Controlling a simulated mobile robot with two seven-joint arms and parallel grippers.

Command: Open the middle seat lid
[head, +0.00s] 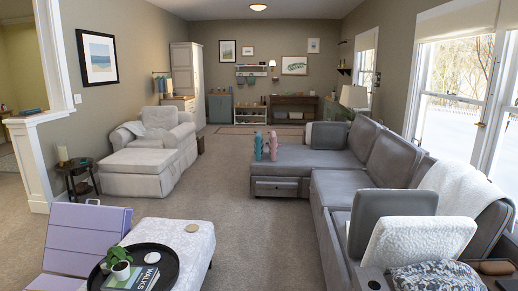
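The grey sectional sofa (318,205) runs along the right side, with a chaise section (300,160) at its far end. The middle seat (340,187) is the flat grey cushion in front of the middle backrest (391,158). Its top looks level and shut. A grey pillow (388,215) and a white textured pillow (418,243) stand upright on the nearer seat and hide part of it. Neither of my grippers is in view.
A teal bottle-like item (258,146) and a pink one (273,146) stand on the chaise. A white-covered ottoman (202,240) with a black tray (168,272) and a lavender panelled piece (85,238) are at front left. Carpet (262,245) between is clear.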

